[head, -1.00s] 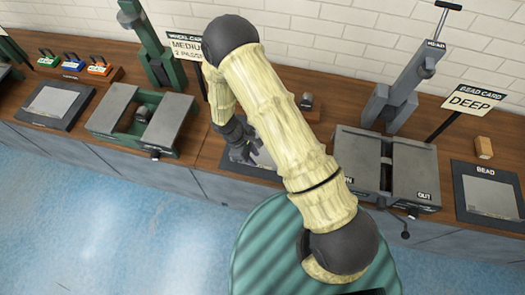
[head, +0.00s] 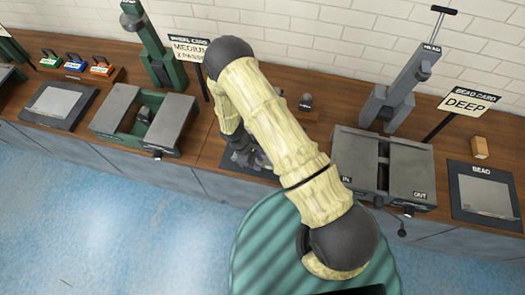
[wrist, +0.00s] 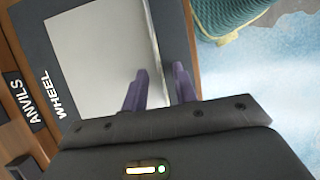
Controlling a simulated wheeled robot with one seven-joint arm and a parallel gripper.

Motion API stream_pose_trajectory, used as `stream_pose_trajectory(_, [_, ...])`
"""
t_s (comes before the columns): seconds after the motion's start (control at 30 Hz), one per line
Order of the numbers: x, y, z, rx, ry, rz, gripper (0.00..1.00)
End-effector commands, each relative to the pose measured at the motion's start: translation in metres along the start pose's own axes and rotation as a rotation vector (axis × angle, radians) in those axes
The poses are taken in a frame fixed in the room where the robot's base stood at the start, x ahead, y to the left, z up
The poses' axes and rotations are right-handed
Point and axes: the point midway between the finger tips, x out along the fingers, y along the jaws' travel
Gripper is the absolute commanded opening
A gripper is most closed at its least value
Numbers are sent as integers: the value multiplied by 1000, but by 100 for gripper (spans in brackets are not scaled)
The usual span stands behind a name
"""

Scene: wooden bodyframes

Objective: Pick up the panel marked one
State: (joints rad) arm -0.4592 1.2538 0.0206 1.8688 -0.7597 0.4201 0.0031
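A pale grey metal panel (wrist: 95,50) lies on a dark tray (wrist: 50,75) marked WHEEL in the wrist view. No mark "one" can be read on it. In the head view this tray is mostly hidden behind my arm. My gripper (wrist: 160,80) points down at the panel's edge, its two purple fingers apart, one over the panel and one near its outer side. I cannot tell whether they touch it. In the head view my gripper (head: 247,158) is low over the bench.
An ANVILS label (wrist: 25,100) is beside the tray. A green wheel machine (head: 145,120) stands left of my arm, a grey bead machine (head: 380,165) right. Other trays hold panels at the far left (head: 58,103) and at BEAD (head: 487,192). Blue floor lies in front.

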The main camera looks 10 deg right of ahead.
Motion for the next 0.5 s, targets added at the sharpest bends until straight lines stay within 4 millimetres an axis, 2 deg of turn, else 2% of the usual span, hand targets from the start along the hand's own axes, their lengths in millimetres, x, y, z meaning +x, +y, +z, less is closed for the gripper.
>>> stream_pose_trajectory(0.07, [0, 0, 0, 0, 0, 0, 24])
stream_pose_trajectory(0.2, [0, 0, 0, 0, 0, 0, 0])
stream_pose_trajectory(0.5, [-1, 0, 0, 0, 0, 1, 0])
